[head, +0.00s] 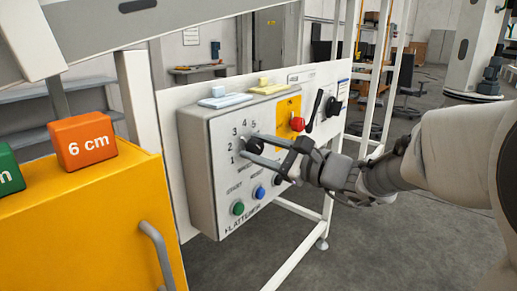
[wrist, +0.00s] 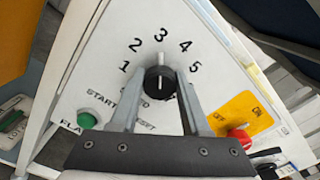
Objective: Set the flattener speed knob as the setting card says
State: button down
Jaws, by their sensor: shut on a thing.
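The flattener speed knob (head: 251,151) is black and sits on the front of a light grey control box (head: 198,150), beside the printed numbers 1 to 5. It also shows in the wrist view (wrist: 159,78), where its white mark points up toward the 3. My gripper (head: 254,147) is shut on the knob, with one finger on each side of it. The fingertips also show in the wrist view (wrist: 159,84). I cannot make out a readable setting card in either view.
Below the knob are a green button (head: 238,208) and a blue button (head: 260,192). A red switch (head: 297,124) on a yellow plate and a black lever (head: 314,110) are to the right. An orange 6 cm block (head: 83,142) stands on a yellow cabinet (head: 85,220) at left.

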jog(key=shift+c, duration=1.9)
grip_release()
jog(key=p+v, duration=0.1)
jog(key=v, duration=1.6)
jog(key=shift+s+d+p, duration=0.2)
jog(key=shift+p, duration=0.1)
